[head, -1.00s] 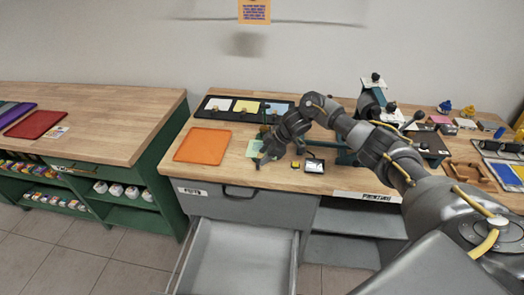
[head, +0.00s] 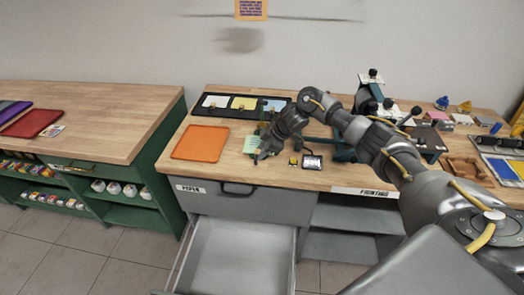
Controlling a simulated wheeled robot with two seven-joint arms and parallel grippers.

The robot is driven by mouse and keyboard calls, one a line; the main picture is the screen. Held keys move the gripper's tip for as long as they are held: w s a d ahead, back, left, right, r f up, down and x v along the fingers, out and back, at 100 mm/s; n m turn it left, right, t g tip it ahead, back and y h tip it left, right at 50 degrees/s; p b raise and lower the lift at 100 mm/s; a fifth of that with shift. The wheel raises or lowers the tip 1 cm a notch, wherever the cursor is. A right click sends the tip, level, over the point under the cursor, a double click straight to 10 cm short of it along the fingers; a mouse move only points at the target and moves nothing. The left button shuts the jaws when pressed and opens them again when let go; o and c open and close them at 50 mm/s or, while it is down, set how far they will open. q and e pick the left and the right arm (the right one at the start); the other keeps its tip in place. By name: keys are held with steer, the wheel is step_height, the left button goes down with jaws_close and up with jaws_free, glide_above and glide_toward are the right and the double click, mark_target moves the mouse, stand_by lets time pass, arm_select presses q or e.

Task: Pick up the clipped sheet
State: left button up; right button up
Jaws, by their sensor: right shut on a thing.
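The clipped sheet is a small pale green sheet (head: 250,144) on the wooden counter (head: 228,187), right of the orange mat. My right gripper (head: 258,157) reaches down at its right edge and is shut on it. The fingers and wrist hide that edge and any clip there. I cannot tell whether the sheet is clear of the counter. My left gripper is not in view.
A black tray (head: 289,116) with white, yellow and blue sheets lies behind. An orange mat (head: 201,143) lies left. A small yellow item (head: 293,161) and a silver-topped pad (head: 313,162) lie right. An open drawer (head: 236,258) juts out below.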

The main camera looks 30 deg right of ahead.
steer(key=shift+r, duration=0.4)
step_height(320, 180, up, 2)
steer(key=shift+r+b, duration=0.2)
steer(key=shift+b, duration=0.4)
steer(key=s+a, duration=0.3)
steer(key=s, duration=0.1)
steer(key=s+a, duration=0.3)
steer(key=s, duration=0.1)
steer(key=s+a, duration=0.3)
steer(key=s, duration=0.2)
steer(key=shift+a+b, duration=0.4)
jaws_close()
steer(key=shift+s+a, duration=0.55)
steer(key=shift+s, duration=0.2)
